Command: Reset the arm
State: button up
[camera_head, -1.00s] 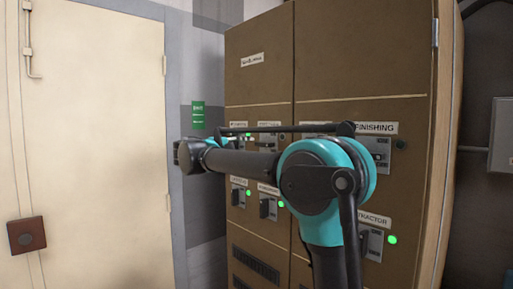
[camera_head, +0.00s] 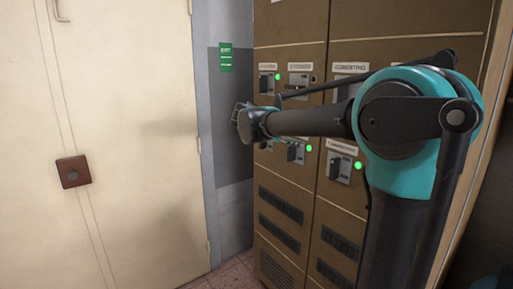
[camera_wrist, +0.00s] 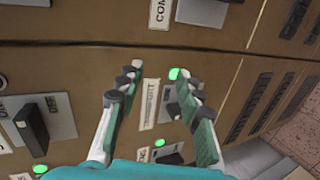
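My arm reaches across the front of a brown switch cabinet (camera_head: 300,190) in the head view, with its teal elbow at the right. My gripper (camera_head: 243,120) is at the far left end of the arm, small in that view, near the cabinet's left edge. In the wrist view my gripper (camera_wrist: 160,86) has its two fingers spread apart with nothing between them. The cabinet front, with a white label (camera_wrist: 149,104) and a green light (camera_wrist: 174,74), shows behind the fingers. I cannot tell the exact gap to the panel.
A cream door (camera_head: 130,130) with a brown square plate (camera_head: 73,172) stands at the left. A green sign (camera_head: 226,57) hangs on the grey wall between door and cabinet. Several switches and green lights sit on the cabinet. Some tiled floor (camera_head: 232,274) shows at the bottom.

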jog(key=s+d+f+m+g+y, duration=0.2)
jog(key=s+d+f+y, duration=0.15)
jog(key=s+f, duration=0.65)
jog(key=s+d+f+m+g+y, duration=0.1)
jog(key=s+d+f+y, duration=0.4)
jog(key=f, duration=0.9)
jog(key=s+a+f+m+y, duration=0.1)
jog(key=s+a+f, duration=0.1)
jog(key=s+f, duration=0.4)
jog(key=s+a+f+m+y, duration=0.2)
jog(key=s+a+f, duration=0.1)
jog(key=s+f, duration=0.4)
jog(key=shift+s+a, duration=0.3)
jog(key=shift+s, duration=0.3)
